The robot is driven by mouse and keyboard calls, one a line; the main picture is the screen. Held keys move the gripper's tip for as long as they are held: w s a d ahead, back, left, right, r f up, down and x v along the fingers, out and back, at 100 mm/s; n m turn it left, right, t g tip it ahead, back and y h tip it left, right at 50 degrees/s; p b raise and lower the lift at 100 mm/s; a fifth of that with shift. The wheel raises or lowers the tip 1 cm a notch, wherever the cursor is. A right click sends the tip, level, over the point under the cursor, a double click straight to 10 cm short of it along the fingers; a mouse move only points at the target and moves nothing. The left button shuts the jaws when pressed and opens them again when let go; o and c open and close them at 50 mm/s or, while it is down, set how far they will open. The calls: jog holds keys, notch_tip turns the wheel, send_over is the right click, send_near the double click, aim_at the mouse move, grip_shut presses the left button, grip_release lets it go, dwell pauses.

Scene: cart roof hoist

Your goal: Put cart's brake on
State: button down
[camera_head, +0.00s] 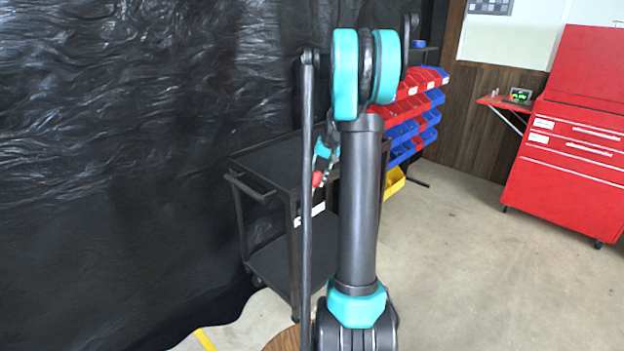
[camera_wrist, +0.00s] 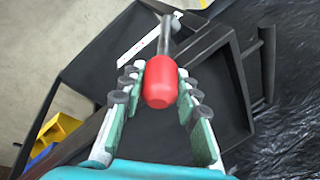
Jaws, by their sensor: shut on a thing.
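The dark grey cart (camera_head: 262,188) stands left of centre in the head view, against a black plastic sheet, partly hidden behind my arm. A red knob on a dark lever, the brake lever (camera_wrist: 160,84), shows in the middle of the wrist view. In the head view the red knob (camera_head: 317,179) is a small spot at the cart's near side. My gripper (camera_wrist: 161,88) is shut on the red knob, with a finger on each side of it. In the head view my gripper (camera_head: 322,160) is small and partly covered by my arm.
Red and blue bins (camera_head: 408,118) and a yellow bin (camera_head: 394,181) stand behind the cart. A red tool cabinet (camera_head: 570,150) is at the right. A black plastic sheet (camera_head: 110,150) covers the left side. The concrete floor (camera_head: 470,260) at the right is clear.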

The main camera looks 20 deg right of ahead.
jog(key=shift+w+d+f+y, duration=0.3)
jog(key=shift+d+y, duration=0.1)
jog(key=shift+d, duration=0.1)
jog(key=c, duration=1.1)
grip_release()
jog(key=v, duration=1.2)
jog(key=shift+w, duration=0.15)
jog(key=shift+c, duration=0.3)
